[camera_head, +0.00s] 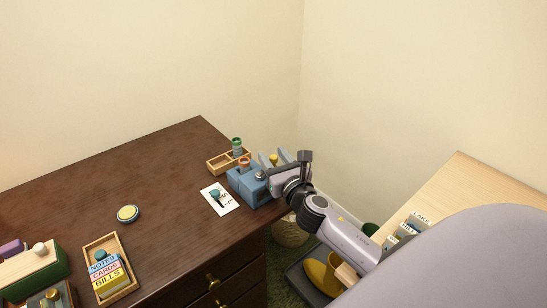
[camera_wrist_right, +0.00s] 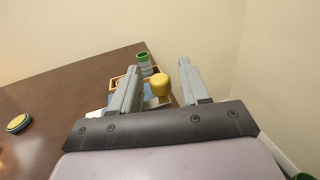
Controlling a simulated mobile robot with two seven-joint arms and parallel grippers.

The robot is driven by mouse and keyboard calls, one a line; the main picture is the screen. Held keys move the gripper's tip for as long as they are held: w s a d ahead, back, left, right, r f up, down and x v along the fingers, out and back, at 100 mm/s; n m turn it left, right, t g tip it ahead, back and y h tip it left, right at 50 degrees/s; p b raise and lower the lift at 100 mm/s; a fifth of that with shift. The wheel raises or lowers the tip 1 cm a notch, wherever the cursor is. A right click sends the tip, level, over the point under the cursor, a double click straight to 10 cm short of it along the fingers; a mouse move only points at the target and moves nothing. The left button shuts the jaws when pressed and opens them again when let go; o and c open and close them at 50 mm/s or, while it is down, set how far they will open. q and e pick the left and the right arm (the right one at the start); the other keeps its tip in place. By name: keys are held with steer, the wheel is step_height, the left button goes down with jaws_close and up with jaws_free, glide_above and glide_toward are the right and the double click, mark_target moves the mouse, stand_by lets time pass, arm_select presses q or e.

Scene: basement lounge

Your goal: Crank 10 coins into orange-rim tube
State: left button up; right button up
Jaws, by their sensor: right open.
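A blue coin machine (camera_head: 247,187) stands near the right end of the dark desk. A tube with an orange-red rim (camera_head: 244,163) stands at its back. A yellow knob (camera_head: 273,157), seemingly the crank's handle, shows beside the machine. My right gripper (camera_head: 273,160) is open at the machine's right side. In the right wrist view the yellow knob (camera_wrist_right: 160,84) appears between the spread fingers (camera_wrist_right: 158,88), towards their tips; I cannot tell whether either touches it. The orange rim is not clear there. The gripper and wrist hide the machine's right side. My left gripper is out of view.
A green-rimmed tube (camera_head: 237,146) stands in a wooden divided tray (camera_head: 216,167) behind the machine. A white card (camera_head: 229,204) with a teal-topped piece lies in front. A round yellow-and-blue tin (camera_head: 128,213) and a wooden tray of labelled cards (camera_head: 117,295) are further left. The desk's middle is clear.

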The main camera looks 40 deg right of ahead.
steer(key=shift+w, duration=0.2)
jaws_close()
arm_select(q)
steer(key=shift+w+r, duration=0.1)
